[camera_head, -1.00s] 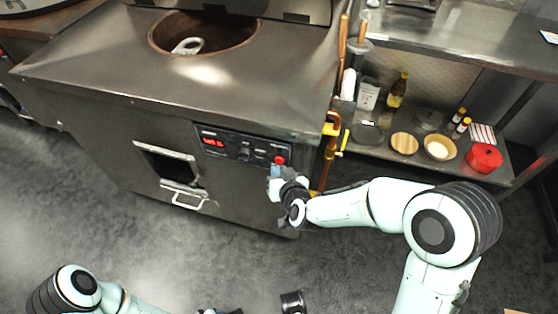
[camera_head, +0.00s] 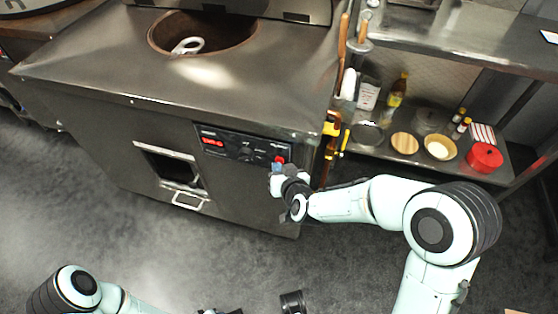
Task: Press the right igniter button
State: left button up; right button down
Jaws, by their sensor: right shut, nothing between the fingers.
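The tandoor's control panel (camera_head: 243,146) is on the front of the steel oven, with a red lit display (camera_head: 212,142) at its left, dark knobs in the middle and a red button (camera_head: 280,160) at its right end. My right gripper (camera_head: 277,168) is shut and empty, with its tips at the lower right of the panel, just below the red button. I cannot tell whether the tips touch the panel. The gripper may hide small controls there; I cannot make out a separate igniter button. My left arm (camera_head: 78,290) is at the lower left; its gripper is not clearly visible.
The steel tandoor (camera_head: 100,75) has a round opening on top and a front hatch (camera_head: 175,165) with a handle. A yellow-handled gas pipe (camera_head: 330,145) runs beside its right edge. A shelf at right holds a bottle (camera_head: 397,93), bowls and a red pot (camera_head: 484,158).

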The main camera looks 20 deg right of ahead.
jog(key=shift+w+d, duration=0.15)
jog(key=shift+w, duration=0.1)
dwell(0.4)
jog(key=shift+s, duration=0.15)
jog(key=shift+s+a, duration=0.5)
jog(key=shift+s, duration=0.1)
jog(key=s+a, duration=0.1)
jog(key=s, duration=0.1)
jog(key=s+a+p, duration=0.1)
jog(key=s, duration=0.1)
jog(key=shift+a, duration=0.4)
dwell(0.6)
